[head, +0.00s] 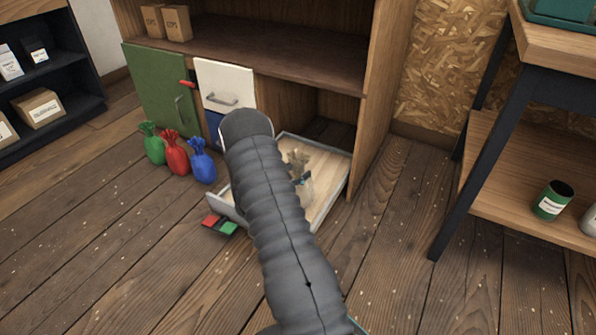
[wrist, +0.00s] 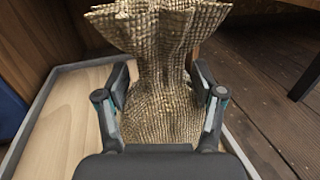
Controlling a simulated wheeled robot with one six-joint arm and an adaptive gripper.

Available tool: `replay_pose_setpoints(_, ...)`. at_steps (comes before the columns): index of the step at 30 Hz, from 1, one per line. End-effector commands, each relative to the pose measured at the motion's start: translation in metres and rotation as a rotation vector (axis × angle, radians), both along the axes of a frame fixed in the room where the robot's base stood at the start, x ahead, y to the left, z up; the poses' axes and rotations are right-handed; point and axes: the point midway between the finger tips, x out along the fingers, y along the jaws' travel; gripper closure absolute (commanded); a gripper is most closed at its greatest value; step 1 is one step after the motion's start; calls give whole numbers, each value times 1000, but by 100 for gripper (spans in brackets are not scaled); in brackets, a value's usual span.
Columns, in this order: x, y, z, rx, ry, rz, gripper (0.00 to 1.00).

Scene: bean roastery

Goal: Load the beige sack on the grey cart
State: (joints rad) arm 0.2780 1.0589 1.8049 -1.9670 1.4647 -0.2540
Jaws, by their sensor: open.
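The beige sack (wrist: 165,105), of coarse woven cloth with a flared top and narrow neck, fills the middle of the wrist view. In the head view the sack (head: 299,160) shows small beside my arm, over a low grey-rimmed platform with a pale wood floor (head: 325,195). I take this platform for the grey cart; its rim also shows in the wrist view (wrist: 40,105). My gripper (wrist: 162,78) is open, with one finger on each side of the sack below its neck. The sack's base is hidden by the gripper, and my arm covers part of the platform.
Green (head: 153,145), red (head: 175,153) and blue (head: 202,161) sacks stand on the floor at left. A cabinet with a green door (head: 158,88) and white front (head: 226,82) is behind. A dark-legged table (head: 492,150) stands right.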

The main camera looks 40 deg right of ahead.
Motion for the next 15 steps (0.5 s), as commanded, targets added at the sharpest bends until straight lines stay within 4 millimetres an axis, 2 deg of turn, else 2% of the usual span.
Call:
replay_pose_setpoints(4,0,1,2,0,0,1,32)
replay_pose_setpoints(8,-1,15,2,1,0,3,32)
replay_pose_setpoints(15,-7,62,2,1,1,5,32)
